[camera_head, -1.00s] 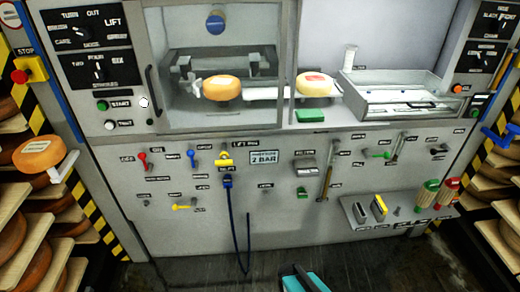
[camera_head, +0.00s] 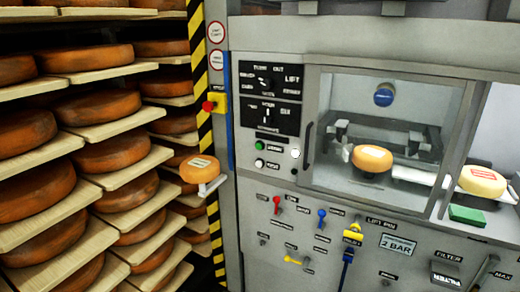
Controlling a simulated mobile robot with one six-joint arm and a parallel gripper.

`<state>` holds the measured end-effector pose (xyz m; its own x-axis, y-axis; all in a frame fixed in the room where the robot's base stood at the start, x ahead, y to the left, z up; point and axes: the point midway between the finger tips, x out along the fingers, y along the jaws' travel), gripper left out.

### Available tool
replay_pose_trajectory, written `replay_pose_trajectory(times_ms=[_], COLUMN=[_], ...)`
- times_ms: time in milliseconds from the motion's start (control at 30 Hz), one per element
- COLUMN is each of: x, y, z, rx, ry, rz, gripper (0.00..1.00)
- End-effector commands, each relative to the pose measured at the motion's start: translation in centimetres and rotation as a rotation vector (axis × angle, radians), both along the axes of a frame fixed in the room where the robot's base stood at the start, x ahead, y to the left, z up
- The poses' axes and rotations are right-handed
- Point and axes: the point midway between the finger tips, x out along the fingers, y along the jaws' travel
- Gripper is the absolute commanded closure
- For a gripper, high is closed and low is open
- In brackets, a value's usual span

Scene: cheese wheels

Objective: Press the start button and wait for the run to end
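The green start button (camera_head: 259,145) is on the grey control panel (camera_head: 250,185) in the head view, left of the glass-fronted chamber. Its label to the right is blurred now. A white button (camera_head: 259,163) sits just below it, and a pale round lamp or knob (camera_head: 295,153) is to the right. Inside the chamber, a cheese wheel (camera_head: 372,158) rests on a dark support below a blue round part (camera_head: 383,95). Another cheese wheel (camera_head: 483,181) is at the right. My gripper is not in view.
Racks of cheese wheels on wooden boards (camera_head: 110,130) fill the left. A cheese wheel (camera_head: 199,168) on a white bracket sticks out beside the panel. A red stop button (camera_head: 208,106) on a yellow box is at the striped post. Coloured valves and a blue hose (camera_head: 346,268) are below.

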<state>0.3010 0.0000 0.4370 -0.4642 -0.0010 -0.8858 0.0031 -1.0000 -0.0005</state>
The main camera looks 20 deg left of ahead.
Motion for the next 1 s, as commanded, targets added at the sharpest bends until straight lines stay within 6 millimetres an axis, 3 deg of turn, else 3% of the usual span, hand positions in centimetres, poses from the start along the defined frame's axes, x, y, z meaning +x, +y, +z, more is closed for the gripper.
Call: replay_pose_trajectory(times_ms=[333,600,1000], x=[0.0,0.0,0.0], y=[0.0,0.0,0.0], z=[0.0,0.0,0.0], rx=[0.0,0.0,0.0], ry=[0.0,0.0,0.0], rz=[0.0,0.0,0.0], gripper=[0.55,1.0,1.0])
